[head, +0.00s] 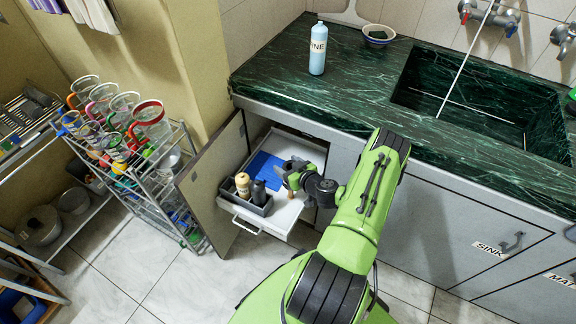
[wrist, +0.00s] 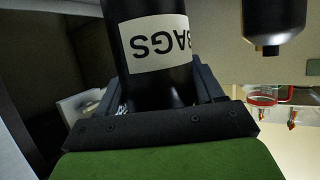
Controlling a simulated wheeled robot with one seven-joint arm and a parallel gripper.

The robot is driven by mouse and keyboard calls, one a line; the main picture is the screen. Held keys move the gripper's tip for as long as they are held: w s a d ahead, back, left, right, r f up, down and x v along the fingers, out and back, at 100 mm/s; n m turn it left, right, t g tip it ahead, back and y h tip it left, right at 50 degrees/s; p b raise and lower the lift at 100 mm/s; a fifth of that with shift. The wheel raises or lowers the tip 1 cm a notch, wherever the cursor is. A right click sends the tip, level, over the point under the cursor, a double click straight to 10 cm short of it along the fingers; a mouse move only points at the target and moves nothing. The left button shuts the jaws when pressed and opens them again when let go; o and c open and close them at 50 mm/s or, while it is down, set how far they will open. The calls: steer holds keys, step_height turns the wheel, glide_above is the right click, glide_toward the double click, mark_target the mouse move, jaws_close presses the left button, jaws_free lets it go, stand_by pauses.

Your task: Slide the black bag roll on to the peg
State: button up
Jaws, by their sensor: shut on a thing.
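The black bag roll (wrist: 158,85) fills the upper middle of the wrist view. It has a white label reading BAGS, seen upside down. My gripper (wrist: 160,92) is shut on it, with a dark finger on each side. In the head view my gripper (head: 287,176) is over the right side of the open pull-out drawer (head: 275,222) in the cabinet under the counter. The roll is not clearly visible there. I cannot make out the peg in either view.
A grey caddy (head: 250,207) in the drawer holds a cream bottle (head: 243,185) and a dark bottle (head: 259,192). A blue sheet (head: 264,168) lies behind it. The open cabinet door (head: 210,185) stands left. The counter (head: 300,90) overhangs behind.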

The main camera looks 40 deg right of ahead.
steer(key=shift+f+b, duration=1.35)
steer(key=shift+f, duration=3.15)
steer(key=o, duration=1.2)
steer(key=shift+s, duration=0.1)
steer(key=p+v, duration=0.6)
steer(key=v, duration=0.9)
steer(key=shift+s+p, duration=0.25)
steer(key=shift+p, duration=0.15)
steer(key=shift+r, duration=0.25)
